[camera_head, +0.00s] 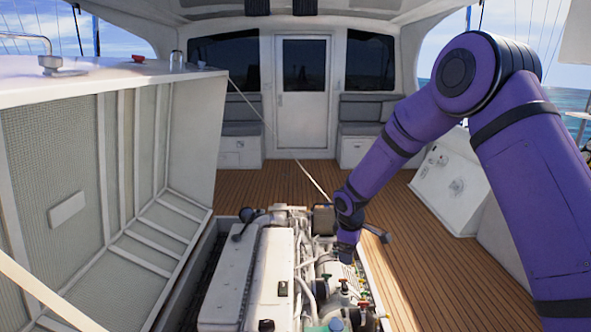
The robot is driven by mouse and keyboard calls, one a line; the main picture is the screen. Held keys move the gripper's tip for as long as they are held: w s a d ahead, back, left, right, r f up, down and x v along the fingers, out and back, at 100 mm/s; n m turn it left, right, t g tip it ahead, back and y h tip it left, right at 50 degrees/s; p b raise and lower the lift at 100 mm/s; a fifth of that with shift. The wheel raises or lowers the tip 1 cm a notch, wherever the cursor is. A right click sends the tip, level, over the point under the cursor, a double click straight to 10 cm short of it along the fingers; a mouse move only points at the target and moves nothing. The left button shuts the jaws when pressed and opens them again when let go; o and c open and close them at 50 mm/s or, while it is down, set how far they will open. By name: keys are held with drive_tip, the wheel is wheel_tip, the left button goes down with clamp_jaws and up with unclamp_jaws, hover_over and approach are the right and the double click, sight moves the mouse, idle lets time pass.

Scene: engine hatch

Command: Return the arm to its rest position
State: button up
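My purple arm comes in from the right side of the head view, bends at the top right and reaches down to the engine. My gripper (347,250) is at the arm's lower end, over the right side of the engine. Its fingers are too small and too hidden to tell whether they are open or holding anything. The engine (250,275) has a white cover and sits in the open hatch bay, with pipes and several small coloured caps on its right side.
The raised hatch lid (110,170) stands open on the left, with a small can (177,60) on top. A tan strap (275,135) runs diagonally towards the engine. A white console (450,185) is at the right. The wooden deck (440,275) right of the bay is clear.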

drive_tip(key=s+d+r+m, duration=0.25)
drive_tip(key=s+r, duration=0.25)
drive_tip(key=r, duration=0.3)
drive_tip(key=s+d+r+m+t, duration=0.1)
drive_tip(key=s+d+r+m, duration=0.1)
drive_tip(key=s+d+r, duration=0.45)
drive_tip(key=s+d+r+m, duration=0.1)
drive_tip(key=s+r+m, duration=0.15)
drive_tip(key=r, duration=0.75)
drive_tip(key=s+d+r+m, duration=0.1)
drive_tip(key=s+r+m, duration=0.1)
drive_tip(key=s, duration=0.7)
drive_tip(key=s+d+r+m+t, duration=0.1)
drive_tip(key=s+d+r+m, duration=0.1)
drive_tip(key=s, duration=0.7)
drive_tip(key=s+d+r+m+t+y, duration=0.1)
drive_tip(key=s+r+m, duration=0.1)
drive_tip(key=s, duration=0.7)
drive_tip(key=shift+d+r, duration=0.25)
drive_tip(key=shift+r, duration=0.2)
